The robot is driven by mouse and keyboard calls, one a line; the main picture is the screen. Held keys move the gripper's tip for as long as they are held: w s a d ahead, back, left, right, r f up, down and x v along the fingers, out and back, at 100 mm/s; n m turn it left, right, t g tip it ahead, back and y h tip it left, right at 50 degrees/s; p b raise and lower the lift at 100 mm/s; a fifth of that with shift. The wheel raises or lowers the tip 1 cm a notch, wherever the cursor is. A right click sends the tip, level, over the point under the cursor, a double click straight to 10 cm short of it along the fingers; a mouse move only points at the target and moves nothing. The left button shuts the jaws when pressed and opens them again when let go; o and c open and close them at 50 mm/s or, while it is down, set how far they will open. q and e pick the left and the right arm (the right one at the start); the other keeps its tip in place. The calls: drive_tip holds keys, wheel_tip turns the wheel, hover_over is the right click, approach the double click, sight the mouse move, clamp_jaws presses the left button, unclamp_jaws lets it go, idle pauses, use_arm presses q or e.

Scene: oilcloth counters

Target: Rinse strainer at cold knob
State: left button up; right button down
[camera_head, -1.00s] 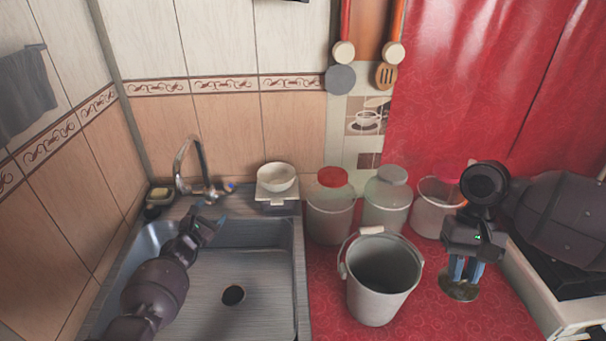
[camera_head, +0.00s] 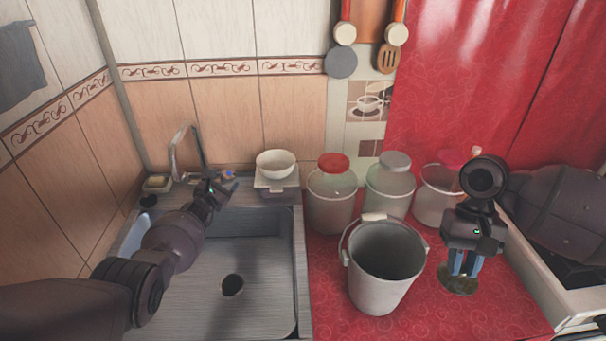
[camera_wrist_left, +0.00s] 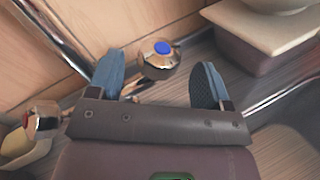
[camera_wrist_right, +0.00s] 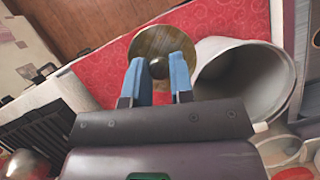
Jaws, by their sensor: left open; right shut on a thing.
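The strainer (camera_head: 458,287) is a round metal disc with a central knob. My right gripper (camera_head: 464,266) points down over the red counter and is shut on the strainer's knob; the disc also shows in the right wrist view (camera_wrist_right: 146,40). The cold knob, a chrome knob with a blue cap (camera_wrist_left: 160,60), is at the tap behind the sink; it shows small in the head view (camera_head: 229,174). My left gripper (camera_wrist_left: 158,72) is open and empty. In the left wrist view its fingers lie left and right of the cold knob, which appears just ahead; contact is unclear.
The red-capped knob (camera_wrist_left: 42,116) and the curved spout (camera_head: 176,148) are left of the cold knob. A white bowl on a scale (camera_head: 275,183) stands right of it. The sink (camera_head: 262,260) is empty. A bucket (camera_head: 384,285) stands between sink and right gripper, with several jars behind.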

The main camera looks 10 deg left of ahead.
sight(225, 179)
use_arm(q)
drive_tip(key=shift+w+d+f+b, duration=0.1)
drive_tip(key=shift+w+d+b, duration=0.05)
drive_tip(key=shift+w+b, duration=1.05)
use_arm(e)
drive_tip(key=shift+f, duration=1.45)
use_arm(q)
drive_tip(key=shift+w, duration=0.35)
use_arm(e)
drive_tip(key=shift+f, duration=0.1)
